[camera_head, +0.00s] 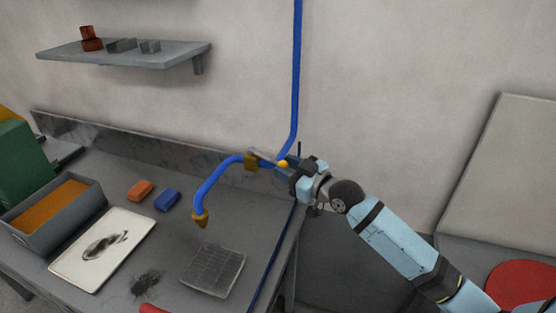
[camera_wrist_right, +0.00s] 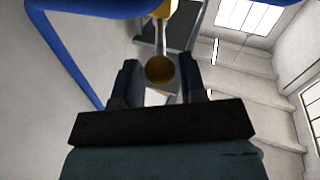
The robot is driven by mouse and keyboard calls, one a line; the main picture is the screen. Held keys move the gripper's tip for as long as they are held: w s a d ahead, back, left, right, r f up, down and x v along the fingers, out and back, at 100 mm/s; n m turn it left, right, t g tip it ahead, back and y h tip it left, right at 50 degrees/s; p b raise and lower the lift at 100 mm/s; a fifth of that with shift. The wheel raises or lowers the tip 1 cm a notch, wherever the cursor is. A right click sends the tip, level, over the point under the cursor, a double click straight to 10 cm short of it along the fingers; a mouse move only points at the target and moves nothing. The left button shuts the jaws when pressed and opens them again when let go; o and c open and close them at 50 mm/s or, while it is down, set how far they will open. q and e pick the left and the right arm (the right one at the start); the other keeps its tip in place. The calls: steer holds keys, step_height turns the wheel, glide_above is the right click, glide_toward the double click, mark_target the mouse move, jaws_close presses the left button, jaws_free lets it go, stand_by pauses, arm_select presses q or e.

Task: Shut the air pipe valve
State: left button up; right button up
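The blue air pipe (camera_head: 297,75) runs down the wall, bends and arches over the bench to a brass nozzle (camera_head: 200,219). A brass valve body (camera_head: 251,162) sits on its arch; it also shows at the top of the right wrist view (camera_wrist_right: 163,8). A thin grey lever (camera_wrist_right: 160,38) runs from the valve to a round yellow knob (camera_wrist_right: 159,69). My right gripper (camera_wrist_right: 159,76) is open, one finger on either side of the knob, with visible gaps. In the head view the gripper (camera_head: 284,164) is beside the pipe. My left gripper is not in view.
A grey bench (camera_head: 170,225) holds a box with orange contents (camera_head: 97,186), a white tray (camera_head: 147,220), an orange block (camera_head: 140,190), a blue block (camera_head: 167,200) and a wire grid (camera_head: 240,254). A wall shelf (camera_head: 130,56) is at upper left. A red disc (camera_head: 520,283) is at right.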

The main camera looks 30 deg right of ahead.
mark_target(267, 158)
steer(key=shift+x, duration=1.45)
steer(key=shift+c, duration=0.5)
jaws_close()
